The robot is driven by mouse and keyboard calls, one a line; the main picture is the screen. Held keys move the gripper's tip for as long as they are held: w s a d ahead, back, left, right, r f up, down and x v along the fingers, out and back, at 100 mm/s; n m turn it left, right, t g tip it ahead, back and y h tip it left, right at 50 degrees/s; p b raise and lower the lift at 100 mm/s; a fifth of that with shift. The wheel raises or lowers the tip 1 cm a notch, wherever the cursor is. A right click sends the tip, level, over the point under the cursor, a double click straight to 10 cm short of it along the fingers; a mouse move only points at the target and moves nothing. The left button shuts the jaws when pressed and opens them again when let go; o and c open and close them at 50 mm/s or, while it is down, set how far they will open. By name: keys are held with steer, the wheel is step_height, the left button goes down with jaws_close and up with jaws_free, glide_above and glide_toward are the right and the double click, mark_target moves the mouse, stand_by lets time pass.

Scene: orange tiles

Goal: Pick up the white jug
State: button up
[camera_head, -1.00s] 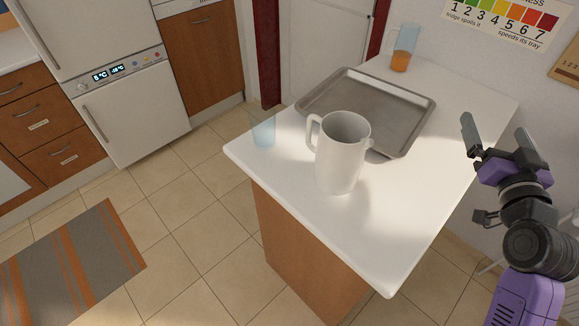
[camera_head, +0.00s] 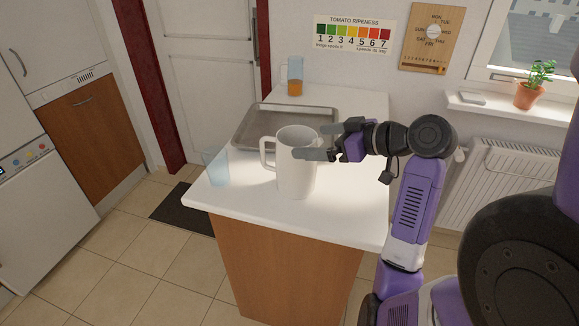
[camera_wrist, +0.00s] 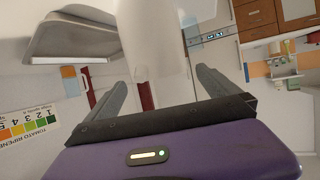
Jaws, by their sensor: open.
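The white jug (camera_head: 297,172) stands upright on the white counter (camera_head: 352,208), with its handle on the left. My gripper (camera_head: 318,142) is open at the jug's right side in the head view, its fingers level with the upper part of the jug. In the wrist view the jug (camera_wrist: 158,62) shows as a pale body beyond and between the two open fingers of my gripper (camera_wrist: 160,88). I cannot tell whether either finger touches it.
A grey metal tray (camera_head: 250,126) lies behind the jug. A clear bluish glass (camera_head: 217,168) stands to the jug's left near the counter edge. A glass with orange liquid (camera_head: 295,78) stands at the back. The counter's front right is clear.

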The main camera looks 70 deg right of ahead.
mark_target(283, 138)
steer(key=x, duration=0.7)
steer(key=shift+d+r+p, duration=0.2)
steer(key=shift+p, duration=0.15)
steer(key=shift+r, duration=0.1)
steer(key=c, duration=1.7)
steer(key=shift+c, duration=0.2)
